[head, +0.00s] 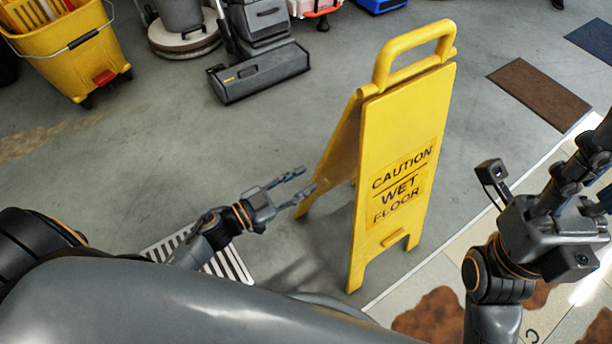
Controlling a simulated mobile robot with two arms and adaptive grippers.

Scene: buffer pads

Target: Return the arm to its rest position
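My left gripper (308,180) is beside the left leg of a yellow wet-floor sign (408,150). Its two fingers are apart, with nothing seen between them. Whether a finger touches the sign I cannot tell. The sign stands upright and unfolded on the grey floor. My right gripper (585,165) is at the right edge of the view, pointing up and away. Its fingertips are cut off by the frame, so its opening is unclear.
A yellow mop bucket (75,55) stands at the upper left. A grey floor-cleaning machine (260,70) is at the top. A brown pad (538,94) and a dark blue pad (595,40) lie at the upper right. A floor grate (235,262) is below my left gripper. Brown stains (432,316) mark the tiles at lower right.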

